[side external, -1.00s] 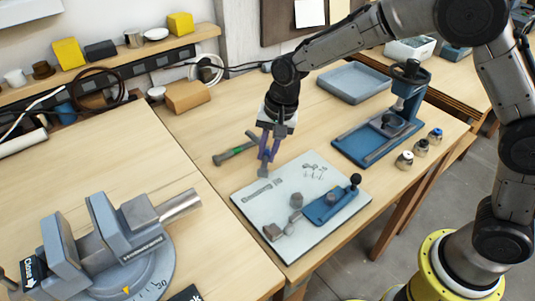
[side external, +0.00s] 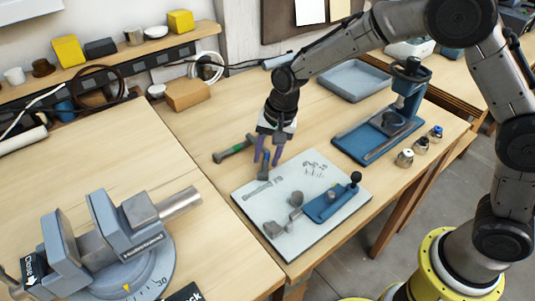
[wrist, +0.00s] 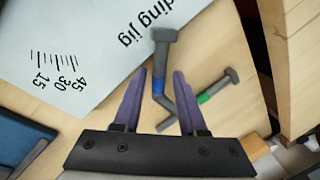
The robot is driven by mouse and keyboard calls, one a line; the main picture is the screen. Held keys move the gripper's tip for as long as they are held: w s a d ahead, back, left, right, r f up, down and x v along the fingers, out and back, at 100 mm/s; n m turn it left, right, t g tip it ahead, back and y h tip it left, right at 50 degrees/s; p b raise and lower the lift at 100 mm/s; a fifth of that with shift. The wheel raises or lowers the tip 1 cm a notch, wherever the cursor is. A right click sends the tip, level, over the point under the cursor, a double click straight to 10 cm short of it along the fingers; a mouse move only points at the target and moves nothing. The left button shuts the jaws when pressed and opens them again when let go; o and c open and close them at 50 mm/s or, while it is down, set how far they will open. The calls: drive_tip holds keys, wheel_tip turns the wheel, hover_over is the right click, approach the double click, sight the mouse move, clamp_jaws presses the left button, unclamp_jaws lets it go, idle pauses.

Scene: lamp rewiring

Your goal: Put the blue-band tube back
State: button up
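The blue-band tube (side external: 263,168) is grey and bent, with a wide head at one end. It is at the far left corner of the light mat, its head over the mat's edge. In the wrist view the tube (wrist: 157,86) runs between my purple fingers. My gripper (wrist: 160,73) is open, with a gap on each side of the tube. In the side view my gripper (side external: 266,161) points down around it. Whether the tube lies fully flat is hard to tell. A green-band tube (side external: 234,150) lies on the table to the left, also seen in the wrist view (wrist: 213,90).
The mat (side external: 285,245) is printed "bending jig" and carries a blue jig (side external: 330,204) and grey posts. A vise (side external: 120,245) is at front left. The table behind the green-band tube is mostly clear.

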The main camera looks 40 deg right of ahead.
drive_tip(key=shift+s+d, duration=0.1)
drive_tip(key=shift+s, duration=0.05)
drive_tip(key=v, duration=1.3)
drive_tip(key=s+d+r+n+t, duration=0.1)
drive_tip(key=s+d+r+n, duration=0.2)
drive_tip(key=s+d, duration=0.45)
drive_tip(key=s+d+r+n+t, duration=0.2)
drive_tip(key=s+d+r+n, duration=0.15)
drive_tip(key=s, duration=0.75)
drive_tip(key=s+d+f+n+h, duration=0.1)
drive_tip(key=s+d+f+n, duration=0.1)
drive_tip(key=s, duration=0.6)
drive_tip(key=shift+d+f+t+h, duration=0.3)
drive_tip(key=shift+d+f+t, duration=0.1)
drive_tip(key=shift+n, duration=0.25)
